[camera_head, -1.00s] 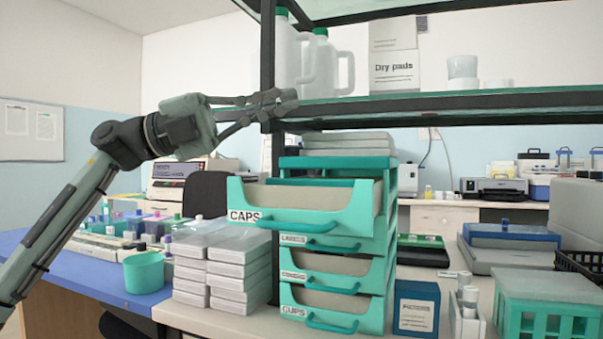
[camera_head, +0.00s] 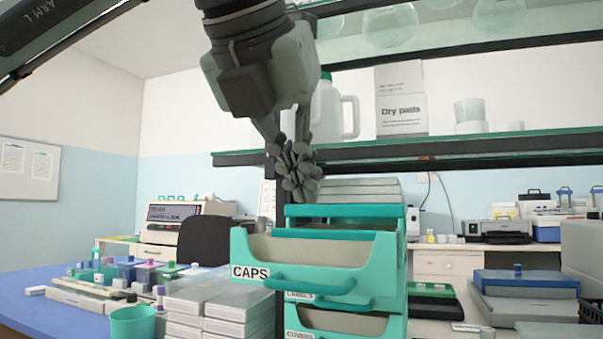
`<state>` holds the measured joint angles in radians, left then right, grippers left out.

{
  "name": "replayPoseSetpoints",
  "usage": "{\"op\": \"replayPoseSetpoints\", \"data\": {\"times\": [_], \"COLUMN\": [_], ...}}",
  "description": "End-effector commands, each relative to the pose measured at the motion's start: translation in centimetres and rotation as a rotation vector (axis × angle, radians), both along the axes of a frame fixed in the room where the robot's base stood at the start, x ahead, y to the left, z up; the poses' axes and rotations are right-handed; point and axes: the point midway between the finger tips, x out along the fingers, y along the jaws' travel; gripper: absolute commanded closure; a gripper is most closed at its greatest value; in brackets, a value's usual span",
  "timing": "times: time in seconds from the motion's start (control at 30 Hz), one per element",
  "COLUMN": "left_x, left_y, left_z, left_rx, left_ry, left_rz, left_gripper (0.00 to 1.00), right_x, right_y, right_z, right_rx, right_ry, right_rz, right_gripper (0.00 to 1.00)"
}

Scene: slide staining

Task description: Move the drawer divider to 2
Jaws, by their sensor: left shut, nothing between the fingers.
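A teal drawer unit (camera_head: 398,230) stands on the bench in the middle of the view. Its top drawer, labelled CAPS (camera_head: 325,268), is pulled out. The inside of that drawer is mostly hidden by its front, and I cannot make out a divider or any number marks. My left gripper (camera_head: 297,188) points down above the back left part of the open drawer. Its fingers are shut and empty, and it looks apart from the drawer. My right gripper is not in view.
A shelf (camera_head: 450,152) runs behind my left gripper, with a jug (camera_head: 327,112) and a Dry pads box (camera_head: 401,105) on it. Stacked white boxes (camera_head: 220,305) and a teal cup (camera_head: 133,323) stand left of the drawers. Flat boxes (camera_head: 359,191) lie on top of the unit.

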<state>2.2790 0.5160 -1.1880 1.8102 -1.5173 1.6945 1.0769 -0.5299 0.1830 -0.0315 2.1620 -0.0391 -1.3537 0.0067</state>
Motion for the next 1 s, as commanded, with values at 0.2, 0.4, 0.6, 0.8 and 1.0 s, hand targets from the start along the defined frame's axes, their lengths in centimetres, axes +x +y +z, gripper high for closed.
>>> {"op": "replayPoseSetpoints", "data": {"times": [0.2, 0.4, 0.6, 0.8, 1.0], "left_x": [2.9, 4.4, 4.8, 4.8, 7.0], "left_y": [-0.9, -1.5, -1.6, -1.6, -2.5], "left_z": [-2.7, -4.1, -4.6, -4.6, -4.9], "left_rx": [0.0, -0.002, -0.002, -0.002, -0.006], "left_ry": [0.003, 0.002, 0.002, 0.002, 0.005], "left_rz": [-0.001, -0.004, -0.004, -0.004, -0.003], "left_gripper": [1.0, 1.0, 1.0, 1.0, 1.0], "right_x": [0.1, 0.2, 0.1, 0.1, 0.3], "right_y": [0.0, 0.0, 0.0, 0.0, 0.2], "right_z": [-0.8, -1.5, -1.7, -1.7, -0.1], "right_rx": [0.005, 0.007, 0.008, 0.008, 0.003], "right_ry": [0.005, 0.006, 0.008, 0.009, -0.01], "right_rz": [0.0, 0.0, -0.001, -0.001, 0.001], "right_gripper": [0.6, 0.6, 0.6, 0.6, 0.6]}}
